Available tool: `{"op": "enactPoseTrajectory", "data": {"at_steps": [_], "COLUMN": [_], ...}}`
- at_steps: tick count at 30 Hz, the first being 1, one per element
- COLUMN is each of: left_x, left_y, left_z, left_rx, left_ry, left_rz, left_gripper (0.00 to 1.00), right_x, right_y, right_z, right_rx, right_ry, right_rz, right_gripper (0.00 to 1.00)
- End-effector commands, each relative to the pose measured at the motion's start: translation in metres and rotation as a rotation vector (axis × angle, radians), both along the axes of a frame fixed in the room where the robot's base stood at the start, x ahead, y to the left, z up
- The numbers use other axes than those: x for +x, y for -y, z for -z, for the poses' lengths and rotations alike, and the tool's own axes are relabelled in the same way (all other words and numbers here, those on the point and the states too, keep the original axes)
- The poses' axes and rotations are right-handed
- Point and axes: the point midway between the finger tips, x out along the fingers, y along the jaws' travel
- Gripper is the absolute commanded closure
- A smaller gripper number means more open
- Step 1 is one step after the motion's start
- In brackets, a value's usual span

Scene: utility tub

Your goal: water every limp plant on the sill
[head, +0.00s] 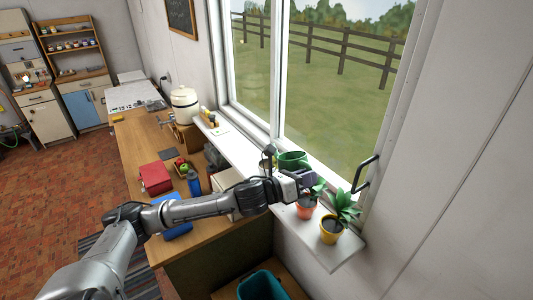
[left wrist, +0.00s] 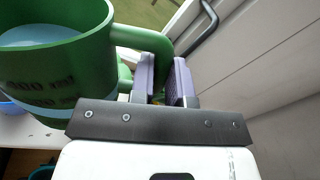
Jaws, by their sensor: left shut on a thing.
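My left gripper (head: 306,179) is shut on the handle of a green measuring jug (head: 291,158), held over the sill. In the left wrist view, the jug (left wrist: 55,60) looks roughly upright, with pale blue liquid inside and volume marks on its wall; my left gripper's fingers (left wrist: 163,80) close around its handle. A leafy green plant in a yellow pot (head: 329,231) stands near the sill's near end. An orange pot (head: 305,210) with a plant stands beside it, partly hidden by my gripper. A small pot (head: 267,163) is partly hidden behind my arm. My right gripper is not in view.
The white sill (head: 236,149) runs under the window, with a black window handle (head: 364,172) near the plants. A wooden counter (head: 140,134) holds a blue bottle (head: 194,183), a red box (head: 155,178) and a cream crock (head: 185,104). A teal tub (head: 262,286) stands below the sill.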

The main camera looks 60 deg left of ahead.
Motion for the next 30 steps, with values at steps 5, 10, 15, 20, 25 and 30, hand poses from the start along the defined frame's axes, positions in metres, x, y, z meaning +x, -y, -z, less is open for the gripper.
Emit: {"op": "enactPoseTrajectory", "data": {"at_steps": [5, 10, 15, 20, 25, 30], "left_x": [0.0001, 0.0002, 0.0002, 0.0002, 0.0003, 0.0003], "left_y": [-0.0018, -0.0032, -0.0045, -0.0057, -0.0070, -0.0084], "left_z": [-0.0019, -0.0022, -0.0024, -0.0028, -0.0032, -0.0035], "left_rx": [-0.009, -0.018, -0.029, -0.039, -0.048, -0.059], "left_ry": [0.003, 0.002, 0.002, 0.001, 0.001, 0.000], "left_rz": [0.000, 0.000, 0.001, 0.001, 0.001, 0.001], "left_gripper": [1.00, 1.00, 1.00, 1.00, 1.00, 1.00], "right_x": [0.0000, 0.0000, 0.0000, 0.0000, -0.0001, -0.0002], "right_y": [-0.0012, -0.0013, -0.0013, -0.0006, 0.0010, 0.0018], "right_z": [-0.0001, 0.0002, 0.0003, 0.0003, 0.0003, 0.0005], "right_rx": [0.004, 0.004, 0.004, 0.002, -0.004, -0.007], "right_ry": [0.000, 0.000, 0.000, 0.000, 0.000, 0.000], "right_rz": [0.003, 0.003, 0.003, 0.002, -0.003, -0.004], "right_gripper": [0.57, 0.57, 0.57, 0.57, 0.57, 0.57]}}
